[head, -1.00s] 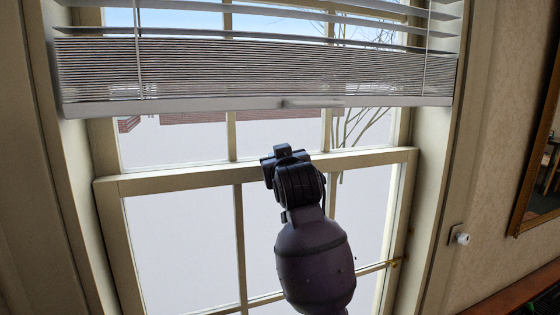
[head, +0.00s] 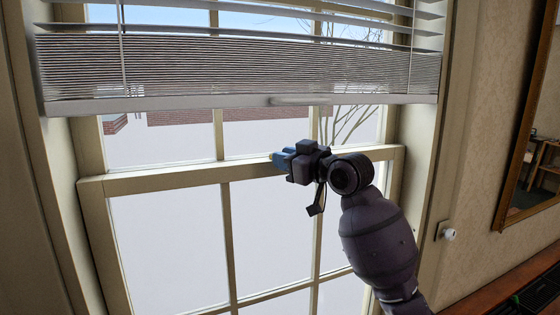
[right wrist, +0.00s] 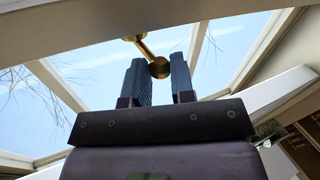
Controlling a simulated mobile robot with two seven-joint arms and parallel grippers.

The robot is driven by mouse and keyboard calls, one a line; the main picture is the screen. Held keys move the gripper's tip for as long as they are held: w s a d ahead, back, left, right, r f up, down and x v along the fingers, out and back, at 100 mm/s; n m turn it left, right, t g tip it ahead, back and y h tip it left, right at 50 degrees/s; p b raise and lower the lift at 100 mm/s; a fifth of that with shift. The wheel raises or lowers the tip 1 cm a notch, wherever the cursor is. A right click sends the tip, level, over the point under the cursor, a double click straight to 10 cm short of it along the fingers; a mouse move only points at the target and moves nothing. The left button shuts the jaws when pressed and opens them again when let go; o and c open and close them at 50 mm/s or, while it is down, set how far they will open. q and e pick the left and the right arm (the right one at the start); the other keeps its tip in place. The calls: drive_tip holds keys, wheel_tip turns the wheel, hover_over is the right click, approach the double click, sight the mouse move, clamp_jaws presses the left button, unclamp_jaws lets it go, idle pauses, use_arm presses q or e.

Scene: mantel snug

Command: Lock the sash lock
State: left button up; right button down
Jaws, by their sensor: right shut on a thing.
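The sash lock is brass. In the right wrist view its lever (right wrist: 145,47) slants from a pivot at the window rail down to a round knob (right wrist: 160,68) between my fingers. In the head view only a small brass bit of the sash lock (head: 272,156) shows at the fingertips, on the meeting rail (head: 150,182); my gripper hides the rest. My right gripper (head: 278,160) points left along the rail, its blue-grey fingers shut on the knob; it also shows in the right wrist view (right wrist: 160,78). My left gripper is not in view.
A partly raised blind (head: 240,102) hangs above the rail, with its bottom bar just over my gripper. Window frame sides stand left and right. A white knob (head: 449,234) is on the right casing, and a framed mirror (head: 525,150) hangs on the right wall.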

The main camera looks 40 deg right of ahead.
use_arm(q)
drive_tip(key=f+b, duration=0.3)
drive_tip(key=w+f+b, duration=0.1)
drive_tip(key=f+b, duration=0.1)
drive_tip(key=b, duration=0.2)
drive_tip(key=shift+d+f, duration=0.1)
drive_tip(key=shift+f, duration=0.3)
use_arm(e)
drive_tip(key=d+n+g+y, duration=0.1)
drive_tip(key=n+g+y, duration=0.1)
drive_tip(key=y, duration=0.1)
drive_tip(key=d+n+g+y, duration=0.2)
drive_tip(key=n+y, duration=0.1)
drive_tip(key=y, duration=0.1)
drive_tip(key=d+n+g+y, duration=0.1)
drive_tip(key=n+g+y, duration=0.1)
drive_tip(key=n+y, duration=0.1)
drive_tip(key=shift+w+d+y, duration=0.15)
drive_tip(key=shift+d+y, duration=0.25)
drive_tip(key=shift+y, duration=0.2)
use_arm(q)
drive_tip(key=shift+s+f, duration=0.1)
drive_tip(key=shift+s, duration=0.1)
use_arm(e)
drive_tip(key=c, duration=1)
unclamp_jaws()
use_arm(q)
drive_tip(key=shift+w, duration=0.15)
